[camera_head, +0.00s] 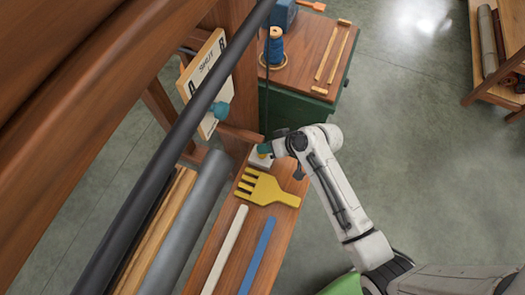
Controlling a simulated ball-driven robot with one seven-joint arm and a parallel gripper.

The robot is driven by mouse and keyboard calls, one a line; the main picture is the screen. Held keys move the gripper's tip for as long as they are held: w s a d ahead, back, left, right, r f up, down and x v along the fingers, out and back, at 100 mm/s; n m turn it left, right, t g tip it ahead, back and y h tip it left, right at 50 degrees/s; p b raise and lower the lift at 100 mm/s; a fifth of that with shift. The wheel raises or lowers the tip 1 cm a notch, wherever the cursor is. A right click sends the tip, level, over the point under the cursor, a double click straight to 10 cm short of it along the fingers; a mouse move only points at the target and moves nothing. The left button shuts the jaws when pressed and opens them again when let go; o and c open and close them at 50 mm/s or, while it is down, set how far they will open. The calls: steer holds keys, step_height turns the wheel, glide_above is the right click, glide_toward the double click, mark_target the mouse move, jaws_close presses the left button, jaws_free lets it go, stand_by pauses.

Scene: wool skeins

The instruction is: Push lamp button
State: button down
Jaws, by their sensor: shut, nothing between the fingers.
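A small white box (258,163) sits at the far end of the wooden bench, and a bit of yellow shows on it. It looks like the lamp button, though most of its top is hidden by my gripper. My gripper (265,149), with a teal tip, comes in from the right and is right over the box. It is shut and looks empty. I cannot tell whether the tip touches the button.
A yellow fork-shaped comb (266,188), a cream stick (225,248) and a blue stick (257,255) lie on the bench (282,225). A board marked SHUT (206,75) with a teal knob (219,110) stands left. A blue spool (274,48) stands on a cabinet behind.

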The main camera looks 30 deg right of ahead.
steer(key=shift+f, duration=0.15)
stand_by(0.5)
steer(key=shift+f+b, duration=0.3)
steer(key=shift+f, duration=0.05)
stand_by(0.4)
steer(key=shift+r, duration=0.1)
steer(key=shift+r+p, duration=0.4)
steer(key=shift+p, duration=0.2)
steer(key=shift+r, duration=0.1)
step_height(320, 180, up, 6)
steer(key=p, duration=0.5)
steer(key=shift+p, duration=0.4)
